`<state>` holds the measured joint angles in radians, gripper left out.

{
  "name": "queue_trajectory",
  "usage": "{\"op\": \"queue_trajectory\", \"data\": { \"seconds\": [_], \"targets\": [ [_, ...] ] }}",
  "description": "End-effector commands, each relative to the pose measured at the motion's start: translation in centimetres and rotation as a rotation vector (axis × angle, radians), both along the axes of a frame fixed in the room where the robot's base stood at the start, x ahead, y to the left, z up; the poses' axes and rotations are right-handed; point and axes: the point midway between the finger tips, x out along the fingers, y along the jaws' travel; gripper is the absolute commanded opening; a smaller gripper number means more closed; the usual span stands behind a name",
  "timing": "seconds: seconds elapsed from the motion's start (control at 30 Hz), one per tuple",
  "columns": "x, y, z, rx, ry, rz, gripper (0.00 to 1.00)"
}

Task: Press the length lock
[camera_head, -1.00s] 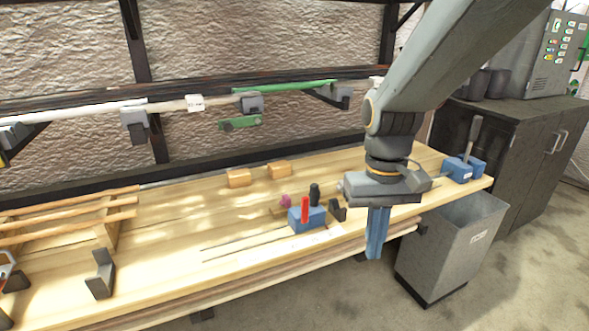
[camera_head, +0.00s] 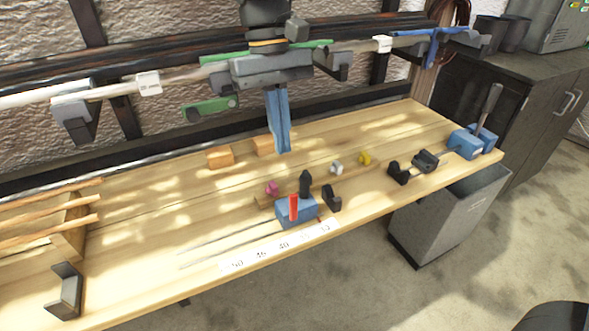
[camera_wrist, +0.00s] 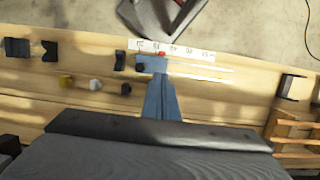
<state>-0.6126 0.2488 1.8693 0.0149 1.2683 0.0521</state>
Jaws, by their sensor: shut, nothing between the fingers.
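A blue block (camera_head: 285,210) with an upright red lever (camera_head: 294,207) sits near the front edge of the bench, behind a white number scale (camera_head: 280,244); it looks like the length lock. A black upright knob (camera_head: 305,183) stands just behind it. In the wrist view the red part (camera_wrist: 162,54) and blue block (camera_wrist: 150,64) show just beyond my fingertips, with the block partly hidden. My gripper (camera_head: 283,151) points down with its blue fingers shut and empty. It is above the bench, behind the block in the head view and apart from it.
Wooden blocks (camera_head: 220,157) lie at the back, and pink, white and yellow knobs (camera_head: 365,158) along the middle. Black brackets (camera_head: 331,198) stand right of the lock. A blue lever clamp (camera_head: 474,140) is at the right end. Laths (camera_head: 50,218) rest on the left.

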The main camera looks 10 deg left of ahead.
Motion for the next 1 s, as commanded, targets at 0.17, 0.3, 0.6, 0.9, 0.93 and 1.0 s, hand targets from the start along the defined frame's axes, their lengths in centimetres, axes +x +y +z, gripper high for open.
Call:
{"op": "queue_trajectory", "data": {
  "seconds": [0.17,0.3,0.6,0.9,0.93,1.0],
  "targets": [
    [-0.5,-0.3,-1.8,-0.002,0.003,0.0,0.0],
    [-1.0,-0.7,-4.2,-0.003,0.003,-0.002,0.0],
    [-1.8,-1.3,-8.5,-0.001,0.002,-0.004,0.0],
    [-2.0,-1.5,-9.6,0.0,0.0,-0.004,0.0],
    [-2.0,-1.5,-9.6,0.0,0.0,-0.004,0.0],
    [-2.0,-1.5,-9.6,0.0,0.0,-0.004,0.0]
  ]
}}
